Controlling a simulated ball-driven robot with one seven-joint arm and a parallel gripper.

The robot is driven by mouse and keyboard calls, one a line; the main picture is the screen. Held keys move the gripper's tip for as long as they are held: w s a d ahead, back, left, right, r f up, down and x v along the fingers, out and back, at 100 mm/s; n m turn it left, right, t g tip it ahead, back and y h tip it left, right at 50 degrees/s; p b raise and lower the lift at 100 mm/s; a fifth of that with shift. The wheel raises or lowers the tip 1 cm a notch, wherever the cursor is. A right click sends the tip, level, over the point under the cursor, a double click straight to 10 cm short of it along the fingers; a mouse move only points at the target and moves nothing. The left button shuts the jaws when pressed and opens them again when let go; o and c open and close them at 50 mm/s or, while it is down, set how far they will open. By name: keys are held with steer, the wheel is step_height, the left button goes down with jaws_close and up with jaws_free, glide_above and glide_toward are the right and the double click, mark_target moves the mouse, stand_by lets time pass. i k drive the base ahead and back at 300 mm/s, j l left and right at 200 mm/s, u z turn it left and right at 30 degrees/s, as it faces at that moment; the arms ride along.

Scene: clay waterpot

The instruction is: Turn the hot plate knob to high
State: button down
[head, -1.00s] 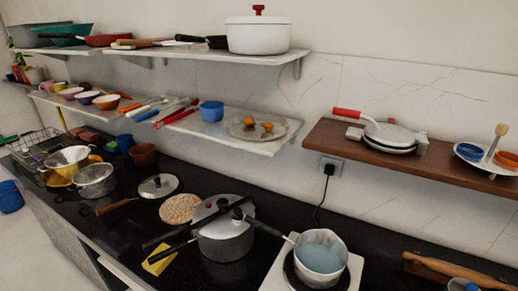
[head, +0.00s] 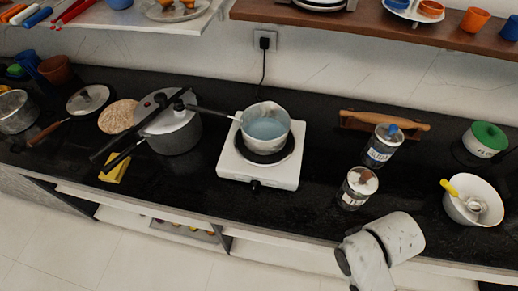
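The white hot plate (head: 228,166) stands on the black counter in the middle of the head view. Its small black knob (head: 255,186) is on the front edge, facing the room; its setting is too small to read. A saucepan (head: 266,132) with bluish liquid sits on the black burner, its handle pointing left. A pale arm link of mine shows at the lower right, to the right of the hot plate and apart from it. My gripper itself is not in view.
A pressure cooker (head: 176,133) with long dark handles stands left of the hot plate. Right of it are two jars (head: 357,188) (head: 382,148), a rolling pin (head: 385,119), a white bowl (head: 473,200) and a green-lidded pot (head: 485,139). The counter directly before the knob is clear.

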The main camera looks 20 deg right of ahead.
mark_target(255, 183)
steer(key=i+j+u, duration=0.15)
steer(key=j, duration=0.3)
steer(key=j+u, duration=0.2)
steer(key=j, duration=0.3)
steer(key=i+j+u, duration=0.15)
steer(key=j, duration=0.25)
